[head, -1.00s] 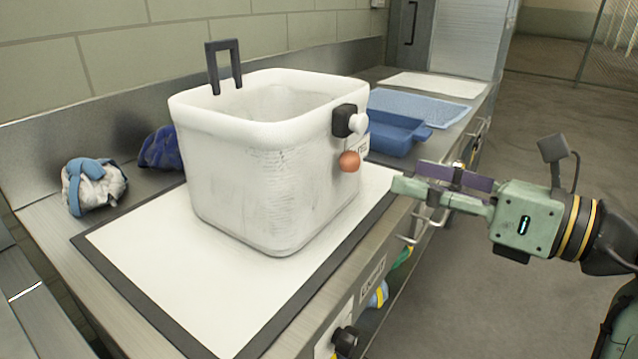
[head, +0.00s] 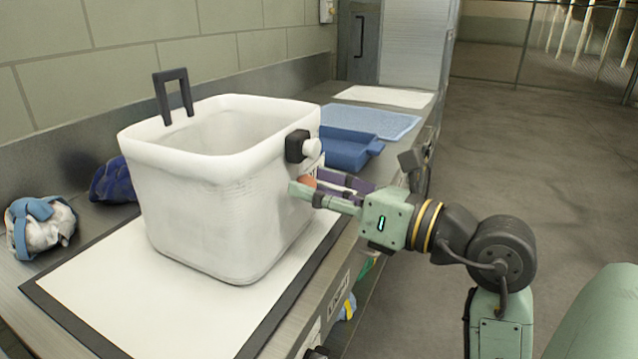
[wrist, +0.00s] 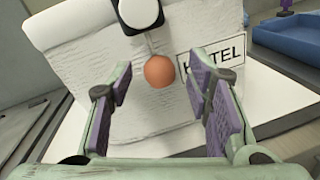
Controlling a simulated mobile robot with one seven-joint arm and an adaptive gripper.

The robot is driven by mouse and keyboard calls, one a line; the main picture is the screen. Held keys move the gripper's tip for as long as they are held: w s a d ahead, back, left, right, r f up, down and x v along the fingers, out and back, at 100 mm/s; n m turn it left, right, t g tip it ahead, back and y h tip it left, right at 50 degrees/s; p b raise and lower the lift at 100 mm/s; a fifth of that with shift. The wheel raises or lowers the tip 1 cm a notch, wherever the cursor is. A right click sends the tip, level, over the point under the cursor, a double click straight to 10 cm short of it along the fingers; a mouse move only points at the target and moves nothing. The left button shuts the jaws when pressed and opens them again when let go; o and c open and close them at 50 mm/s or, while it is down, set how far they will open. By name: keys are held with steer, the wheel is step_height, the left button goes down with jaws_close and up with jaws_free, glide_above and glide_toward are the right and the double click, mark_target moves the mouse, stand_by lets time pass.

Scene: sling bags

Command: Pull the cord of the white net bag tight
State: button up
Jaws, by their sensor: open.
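The white net bag (head: 215,215) stands upright and open-topped on a white mat on the counter; a black bracket (head: 172,95) rises at its rear rim. On its right side is a black cord lock (head: 296,146) with a white button (head: 312,147). An orange ball (wrist: 159,70) hangs below the lock on a short cord, in front of the bag wall beside a label (wrist: 211,56). My gripper (head: 312,187) is open at the bag's right side. In the wrist view its purple-padded fingers (wrist: 162,98) stand either side of the ball's lower area, with no contact visible.
The dark-edged white mat (head: 110,305) lies under the bag. A blue tray (head: 348,153) and blue mesh mat (head: 372,120) lie behind my gripper. A blue-and-white bundle (head: 40,226) and a dark blue bundle (head: 112,181) sit at the left. Open floor lies to the right.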

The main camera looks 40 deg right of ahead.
jaws_close()
stand_by(0.7)
